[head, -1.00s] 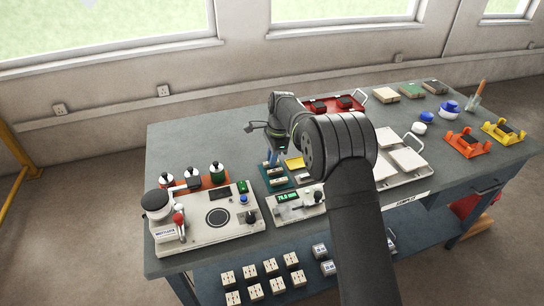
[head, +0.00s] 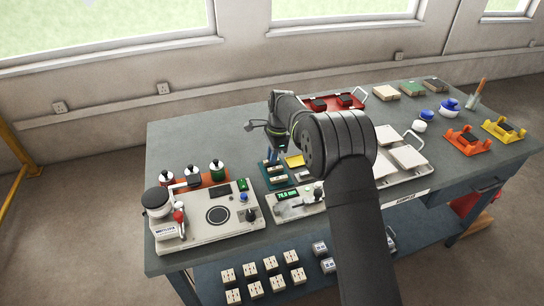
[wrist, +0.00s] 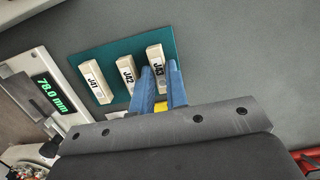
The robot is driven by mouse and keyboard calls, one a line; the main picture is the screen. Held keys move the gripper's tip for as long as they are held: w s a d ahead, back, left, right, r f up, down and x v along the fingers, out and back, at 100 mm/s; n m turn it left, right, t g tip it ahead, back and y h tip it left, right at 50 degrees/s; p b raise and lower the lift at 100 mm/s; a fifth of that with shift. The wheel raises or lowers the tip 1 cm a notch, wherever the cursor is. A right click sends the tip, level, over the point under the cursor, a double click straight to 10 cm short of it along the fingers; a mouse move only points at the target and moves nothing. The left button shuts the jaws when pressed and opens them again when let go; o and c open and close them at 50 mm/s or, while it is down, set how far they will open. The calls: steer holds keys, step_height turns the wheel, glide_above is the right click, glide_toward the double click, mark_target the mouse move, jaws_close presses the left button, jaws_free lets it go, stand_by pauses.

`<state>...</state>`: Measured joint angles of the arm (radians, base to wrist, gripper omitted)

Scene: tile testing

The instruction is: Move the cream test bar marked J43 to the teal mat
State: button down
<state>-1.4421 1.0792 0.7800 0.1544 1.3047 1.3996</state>
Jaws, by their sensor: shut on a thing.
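The cream test bar marked J43 (wrist: 157,60) is between the blue fingers of my gripper (wrist: 159,76), which is shut on it. The bar is at the right end of the teal mat (wrist: 108,58); I cannot tell whether it rests on the mat or hangs just above it. Cream bars J42 (wrist: 126,73) and J41 (wrist: 96,82) lie on the mat to its left, in a rough row. In the head view, my gripper (head: 271,154) is over the teal mat (head: 263,181), and my arm hides part of that area.
A gauge with a green display (head: 287,195) stands just in front of the mat. A yellow item (head: 294,161) is close on the right. A grey-white machine (head: 207,222) and several bottles (head: 217,168) are to the left. A red tray (head: 326,107) lies behind.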

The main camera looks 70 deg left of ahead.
steer(key=shift+f, duration=0.1)
steer(key=c, duration=1.9)
jaws_free()
steer(key=o, duration=1)
steer(key=shift+c, duration=0.2)
steer(key=shift+r, duration=3)
steer(key=shift+f, duration=0.1)
steer(key=shift+f, duration=2.95)
